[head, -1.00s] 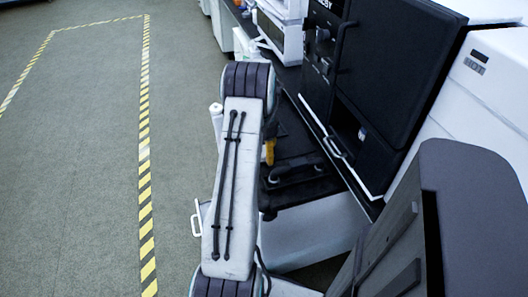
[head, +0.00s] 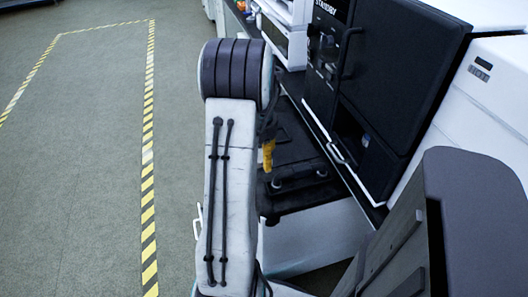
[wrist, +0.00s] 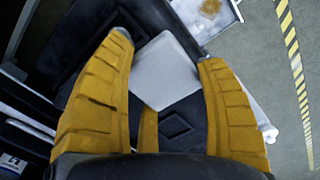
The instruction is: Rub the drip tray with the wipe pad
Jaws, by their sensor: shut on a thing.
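My gripper (wrist: 163,50) has yellow ribbed fingers and is shut on a pale grey, square wipe pad (wrist: 165,72) in the wrist view. The pad hangs over a dark surface. The drip tray (wrist: 222,23) appears to be the white tray cut off by the top edge of the wrist view, with a brownish-yellow patch on it. The pad is apart from this tray in the picture. In the head view, my arm hides most of the gripper; only a bit of yellow finger (head: 267,153) shows. The pad is hidden there.
A black instrument (head: 385,85) and white units (head: 485,105) line the right side. A black bench top (head: 300,200) lies below them. Open floor (head: 85,170) with yellow-black tape lies left.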

